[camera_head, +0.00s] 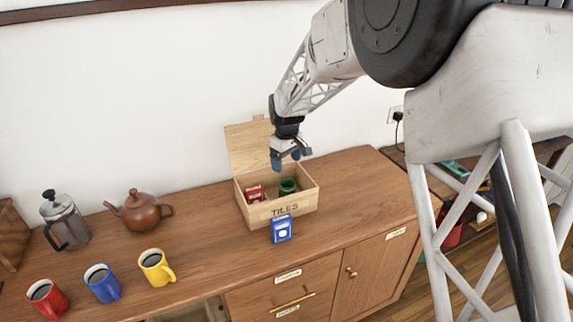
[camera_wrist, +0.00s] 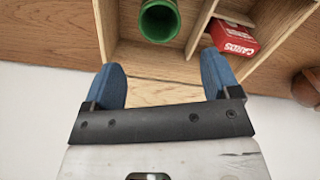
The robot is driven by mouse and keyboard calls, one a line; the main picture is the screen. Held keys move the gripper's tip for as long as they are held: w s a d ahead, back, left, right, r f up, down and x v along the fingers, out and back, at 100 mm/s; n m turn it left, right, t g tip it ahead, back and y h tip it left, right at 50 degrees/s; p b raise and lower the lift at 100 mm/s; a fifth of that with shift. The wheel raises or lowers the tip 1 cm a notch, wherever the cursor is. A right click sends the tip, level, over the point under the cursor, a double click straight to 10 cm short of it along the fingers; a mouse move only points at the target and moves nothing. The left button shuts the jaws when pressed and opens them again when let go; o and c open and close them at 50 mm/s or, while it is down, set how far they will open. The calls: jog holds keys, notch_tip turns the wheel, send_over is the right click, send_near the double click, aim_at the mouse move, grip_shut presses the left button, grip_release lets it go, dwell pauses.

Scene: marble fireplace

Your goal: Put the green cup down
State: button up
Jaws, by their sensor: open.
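The green cup (camera_head: 287,186) stands inside the right part of an open wooden box marked TILES (camera_head: 286,209). In the wrist view the cup (camera_wrist: 160,22) shows its open rim, in a compartment beyond my fingertips. My gripper (camera_head: 285,160) hangs above the back of the box, near its raised lid (camera_head: 248,146). In the wrist view my gripper (camera_wrist: 163,84) has its two blue fingers spread with nothing between them. The fingers are apart from the cup. The cup's lower part is hidden by the box's front wall in the head view.
A red card pack (camera_head: 256,193) lies in the box's other compartment. A blue card pack (camera_head: 281,229) stands before the box. A teapot (camera_head: 140,211), a French press (camera_head: 64,219) and red, blue and yellow mugs (camera_head: 156,267) stand left on the sideboard. The sideboard top (camera_head: 350,190) is clear on the right.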

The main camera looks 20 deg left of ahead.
dwell(0.8)
jog(key=s+d+r+m, duration=0.2)
jog(key=s+d+r, duration=0.25)
jog(key=d, duration=0.55)
jog(key=s+d+r+m+t, duration=0.15)
jog(key=s+d+r, duration=0.35)
jog(key=d, duration=0.5)
jog(key=s+d+r+m, duration=0.35)
jog(key=d+r, duration=0.25)
jog(key=d, duration=0.4)
jog(key=s+d+m, duration=0.3)
jog(key=s+d, duration=0.6)
jog(key=s, duration=0.4)
jog(key=s+d+f+m+t, duration=0.1)
jog(key=s+d+m, duration=0.2)
jog(key=s+d, duration=0.7)
jog(key=s, duration=0.4)
jog(key=shift+m, duration=0.4)
